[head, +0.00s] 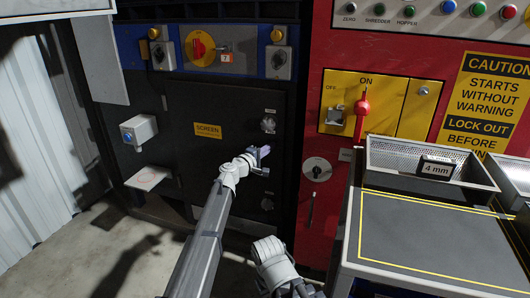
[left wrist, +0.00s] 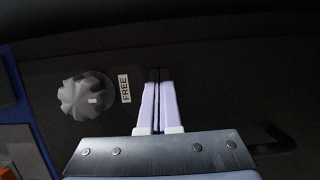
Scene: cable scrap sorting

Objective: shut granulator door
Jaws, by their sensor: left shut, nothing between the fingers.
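The granulator door (head: 225,105) is a dark panel with a yellow SCREEN label (head: 208,130) on the dark cabinet. It stands close to the cabinet front; I cannot tell whether it is fully flush. A grey knob (head: 268,124) sits at its upper right and another knob (head: 267,204) lower down. My left gripper (head: 263,152) is shut and empty in front of the door's right part, between the knobs. In the left wrist view its fingers (left wrist: 158,75) are together before a dark surface, beside a knob (left wrist: 86,97) with a FREE label (left wrist: 124,88). Contact is unclear.
A red panel with a red ON/OFF handle (head: 362,106) stands right of the door. A worktop (head: 430,232) with a mesh tray marked 4 mm (head: 395,158) fills the lower right. A grey box (head: 139,131) juts out left of the door. Floor is clear at lower left.

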